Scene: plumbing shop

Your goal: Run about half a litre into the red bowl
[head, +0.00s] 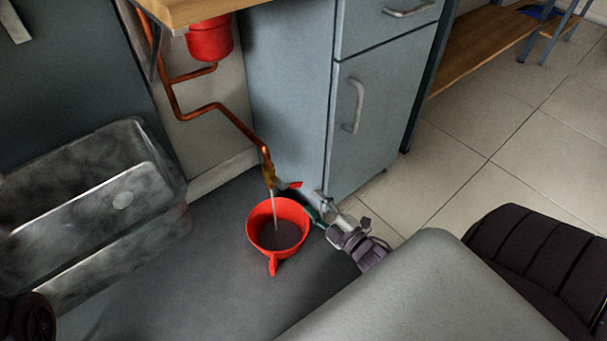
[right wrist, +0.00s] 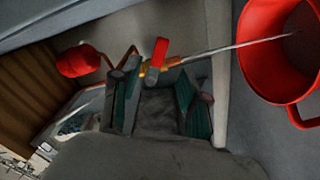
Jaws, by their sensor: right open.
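The red bowl (head: 260,214) sits on the dark floor mat below the brass tap (head: 268,174), its handle towards me. A thin stream runs from the tap into it; the water level is hard to make out. In the right wrist view the bowl (right wrist: 257,62) is at the upper right, with the stream entering it. The tap's red lever (head: 295,185) also shows in the right wrist view (right wrist: 160,50), just beyond my fingertips. My right gripper (head: 325,207) is open, right of the bowl and close to the lever; contact is unclear. My left gripper is not visible.
A metal basin (head: 110,215) stands at left. Copper pipe (head: 200,112) leads down from a red vessel (head: 210,40) under the wooden counter (head: 200,8). A grey cabinet (head: 375,110) stands right behind the tap.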

